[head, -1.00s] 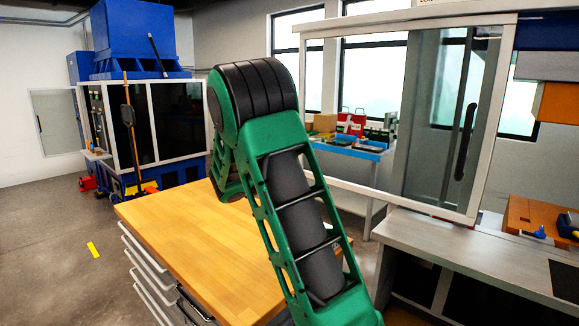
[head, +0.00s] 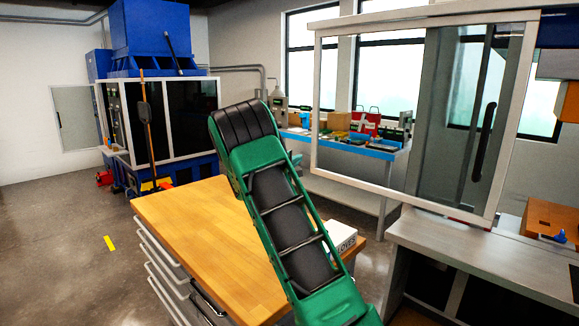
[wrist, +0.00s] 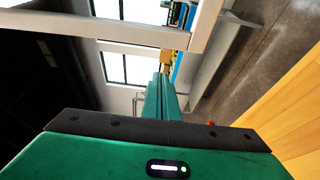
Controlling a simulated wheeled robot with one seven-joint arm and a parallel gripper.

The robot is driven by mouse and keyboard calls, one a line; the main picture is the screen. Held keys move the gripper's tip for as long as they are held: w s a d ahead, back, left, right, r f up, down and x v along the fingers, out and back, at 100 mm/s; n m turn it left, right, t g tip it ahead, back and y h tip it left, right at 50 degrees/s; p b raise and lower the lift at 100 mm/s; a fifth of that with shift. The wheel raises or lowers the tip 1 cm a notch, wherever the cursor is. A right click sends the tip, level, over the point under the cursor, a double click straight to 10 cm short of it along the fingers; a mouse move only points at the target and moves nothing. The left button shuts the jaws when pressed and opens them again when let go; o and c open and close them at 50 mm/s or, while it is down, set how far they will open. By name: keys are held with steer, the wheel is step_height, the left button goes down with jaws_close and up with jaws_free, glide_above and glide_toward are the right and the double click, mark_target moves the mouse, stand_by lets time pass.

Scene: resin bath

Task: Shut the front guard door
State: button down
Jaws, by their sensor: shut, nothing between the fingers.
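The front guard door appears in the head view as a tall glazed panel (head: 448,130) at the right part of a white frame (head: 316,110). A long dark vertical handle (head: 484,141) is on the panel. The left part of the frame looks open or clear; I cannot tell which. My gripper shows in the wrist view with its green fingers (wrist: 162,79) together and empty. White frame bars (wrist: 140,33) lie beyond the fingertips, apparently apart from them. In the head view my gripper is hidden behind my arm.
A wood-topped drawer cabinet (head: 190,225) stands close beside my arm, with a white gloves box (head: 342,236) on it. A grey bench (head: 475,255) lies below the door. A blue-edged table (head: 350,148) stands behind.

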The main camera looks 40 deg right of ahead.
steer(key=shift+s+d, duration=0.45)
steer(key=shift+s, duration=0.4)
steer(key=shift+s+d, duration=0.4)
steer(key=shift+s, duration=0.4)
